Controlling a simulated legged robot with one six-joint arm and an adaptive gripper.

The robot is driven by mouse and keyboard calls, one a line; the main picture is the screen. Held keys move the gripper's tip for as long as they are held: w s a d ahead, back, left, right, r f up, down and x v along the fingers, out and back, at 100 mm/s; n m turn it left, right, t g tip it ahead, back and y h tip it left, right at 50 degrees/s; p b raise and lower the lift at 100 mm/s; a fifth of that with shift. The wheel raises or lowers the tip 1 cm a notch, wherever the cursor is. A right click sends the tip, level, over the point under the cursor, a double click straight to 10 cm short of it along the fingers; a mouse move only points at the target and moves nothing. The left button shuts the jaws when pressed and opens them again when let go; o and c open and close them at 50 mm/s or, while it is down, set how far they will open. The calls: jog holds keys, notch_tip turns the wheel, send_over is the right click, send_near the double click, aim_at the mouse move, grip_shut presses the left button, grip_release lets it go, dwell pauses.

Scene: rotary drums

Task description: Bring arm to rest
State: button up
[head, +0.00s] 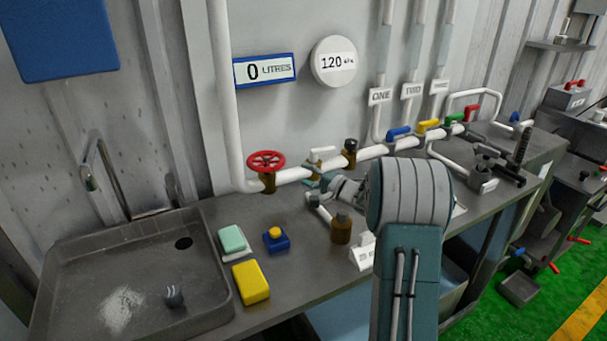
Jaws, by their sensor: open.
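My arm rises from the bottom of the head view, its large grey and teal link (410,200) in front of the bench. Beyond it the wrist reaches left over the worktop. My gripper (316,192) is small in this view, with its fingers apart, just below the white pipe and the white-handled valve (322,152). I see nothing held between the fingers. Whether a finger touches the pipe or valve I cannot tell. Part of the wrist and forearm is hidden behind the large link.
A red wheel valve (266,162) sits left of the gripper. A sink (140,280), green soap (232,239), yellow sponge (251,282) and blue-yellow button (276,240) lie left. Blue (398,133), yellow and green valve handles line the pipe.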

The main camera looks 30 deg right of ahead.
jog(key=shift+r, duration=0.1)
jog(key=s+a+r+n+g+h, duration=0.1)
jog(key=s+a+r+n+h, duration=0.1)
jog(key=s+a+r+h, duration=0.3)
jog(key=s+a+r+n+g+h, duration=0.1)
jog(key=s+a+r+h, duration=0.15)
jog(key=r+h, duration=0.35)
jog(key=s+a+f+n+g+y, duration=0.1)
jog(key=s+a, duration=0.4)
jog(key=s, duration=0.5)
jog(key=s+a+f+n+g+y, duration=0.1)
jog(key=s+a+f+n+g, duration=0.2)
jog(key=s, duration=0.7)
jog(key=s+a+f+n+g+y, duration=0.2)
jog(key=s+a+n+g, duration=0.3)
jog(key=s, duration=0.5)
jog(key=shift+s+a+f+n, duration=0.15)
jog(key=shift+a+f+n, duration=0.1)
jog(key=shift+a+n, duration=0.6)
jog(key=shift+a, duration=0.15)
